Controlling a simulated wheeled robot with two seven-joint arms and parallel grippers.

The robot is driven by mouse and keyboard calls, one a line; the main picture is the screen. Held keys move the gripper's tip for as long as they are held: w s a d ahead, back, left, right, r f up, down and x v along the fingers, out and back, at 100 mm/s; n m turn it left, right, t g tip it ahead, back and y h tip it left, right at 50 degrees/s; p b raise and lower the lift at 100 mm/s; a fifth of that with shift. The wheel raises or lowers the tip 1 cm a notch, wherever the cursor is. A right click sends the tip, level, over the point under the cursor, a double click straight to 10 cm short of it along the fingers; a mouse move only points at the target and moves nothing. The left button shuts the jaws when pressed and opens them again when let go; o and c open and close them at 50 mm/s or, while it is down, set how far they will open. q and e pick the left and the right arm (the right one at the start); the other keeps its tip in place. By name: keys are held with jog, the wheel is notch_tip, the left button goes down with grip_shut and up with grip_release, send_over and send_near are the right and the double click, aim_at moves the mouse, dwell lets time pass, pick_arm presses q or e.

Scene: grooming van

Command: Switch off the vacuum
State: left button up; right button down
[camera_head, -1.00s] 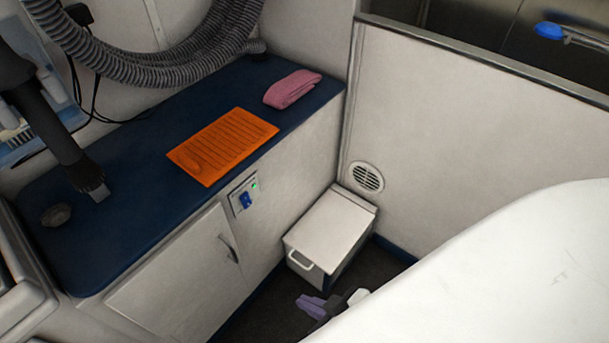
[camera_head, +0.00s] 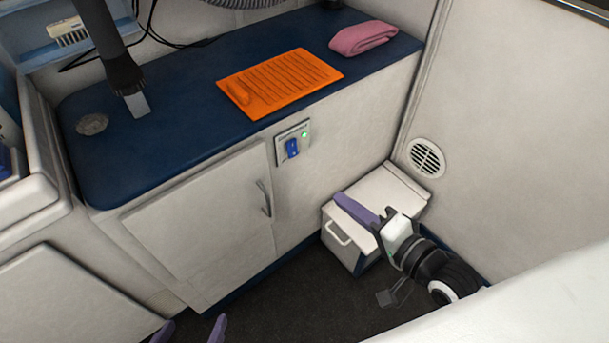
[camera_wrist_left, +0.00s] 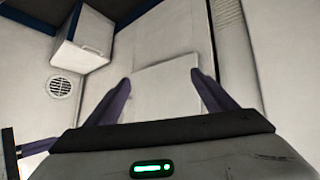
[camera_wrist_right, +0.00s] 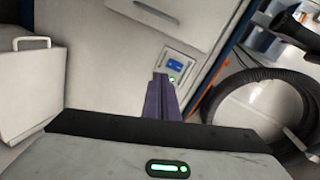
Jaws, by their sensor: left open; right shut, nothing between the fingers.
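The switch panel (camera_head: 282,157) is on the front face of the cabinet, below the counter's edge. It carries a blue switch (camera_head: 291,148) and a lit green light (camera_head: 305,135). My right gripper (camera_head: 340,198) is shut and empty, in front of the white box, below and right of the panel and apart from it. In the right wrist view the panel (camera_wrist_right: 170,75) shows just past the shut purple fingertips (camera_wrist_right: 161,76), which partly cover its lower part. My left gripper (camera_head: 194,324) is open and empty, low at the bottom edge; its spread fingers also show in the left wrist view (camera_wrist_left: 160,80).
A white box (camera_head: 390,190) with a handle stands on the floor by the vent (camera_head: 426,158). The blue counter (camera_head: 190,120) holds an orange mat (camera_head: 285,85), a pink towel (camera_head: 363,38) and a dark nozzle (camera_head: 124,75). A white surface (camera_head: 540,300) fills the lower right.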

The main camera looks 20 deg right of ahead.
pick_arm(q)
jog(key=shift+d+f+b, duration=0.1)
jog(key=shift+f+b, duration=0.4)
jog(key=shift+f, duration=0.1)
pick_arm(e)
jog(key=r+m, duration=0.1)
jog(key=w+m+t, duration=0.1)
jog(key=shift+w+d+r+m+y, duration=0.2)
jog(key=shift+d+r+m+y, duration=0.1)
jog(key=shift+r+m+y, duration=0.1)
jog(key=b, duration=0.4)
send_near(295, 152)
jog(key=x, duration=0.5)
jog(key=shift+w+a, duration=0.1)
jog(key=shift+w, duration=0.1)
pick_arm(q)
jog(key=shift+w+d+f, duration=0.2)
jog(key=shift+d+f, duration=0.05)
jog(key=shift+f, duration=0.25)
jog(key=shift+w+d+f, duration=0.15)
jog(key=shift+d+f, duration=0.1)
jog(key=shift+f, duration=0.2)
pick_arm(e)
jog(key=shift+w+a+f, duration=0.1)
jog(key=shift+w+a, duration=0.1)
jog(key=shift+w, duration=0.25)
